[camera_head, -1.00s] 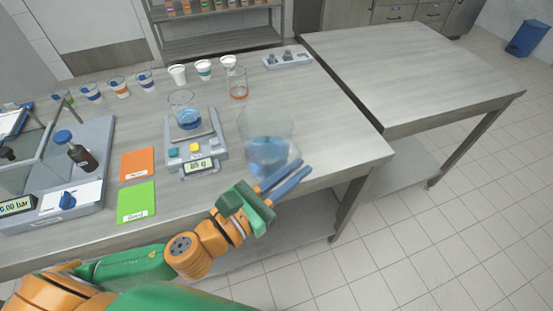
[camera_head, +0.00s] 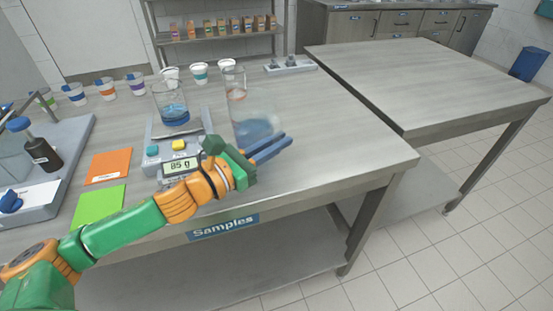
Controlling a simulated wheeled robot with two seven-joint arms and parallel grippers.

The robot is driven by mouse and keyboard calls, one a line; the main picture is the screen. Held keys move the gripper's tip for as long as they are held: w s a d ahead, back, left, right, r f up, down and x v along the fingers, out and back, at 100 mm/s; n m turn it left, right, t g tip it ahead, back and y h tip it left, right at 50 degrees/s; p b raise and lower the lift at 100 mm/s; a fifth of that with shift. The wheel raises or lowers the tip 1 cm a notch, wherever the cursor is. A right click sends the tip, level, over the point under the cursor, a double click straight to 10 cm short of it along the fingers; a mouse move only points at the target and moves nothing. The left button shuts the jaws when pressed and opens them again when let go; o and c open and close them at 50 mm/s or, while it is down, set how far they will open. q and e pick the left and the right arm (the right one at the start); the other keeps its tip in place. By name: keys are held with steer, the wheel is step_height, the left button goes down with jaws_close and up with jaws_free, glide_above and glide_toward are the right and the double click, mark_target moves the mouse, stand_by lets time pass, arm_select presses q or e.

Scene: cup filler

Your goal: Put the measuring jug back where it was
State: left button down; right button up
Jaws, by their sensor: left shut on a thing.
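The measuring jug is a large clear vessel (camera_head: 252,112) with blue liquid in its lower part. It is beside the scale, near the front edge of the table. My left gripper (camera_head: 272,150) reaches in from the left and is shut on the jug low down, its blue fingers at the jug's lower right side. I cannot tell whether the jug's base touches the table. My right gripper is not in view.
A glass with blue liquid (camera_head: 173,105) stands on the scale (camera_head: 160,160), whose display reads 85 g. Orange (camera_head: 109,166) and green (camera_head: 98,206) cards lie left of it. Several cups line the back. The table's (camera_head: 340,130) right part is clear.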

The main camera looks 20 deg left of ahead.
arm_select(q)
steer(key=shift+f, duration=1.5)
steer(key=shift+f+b, duration=0.2)
steer(key=shift+b, duration=0.15)
steer(key=c, duration=0.9)
jaws_free()
steer(key=shift+s, duration=0.1)
steer(key=shift+r, duration=0.15)
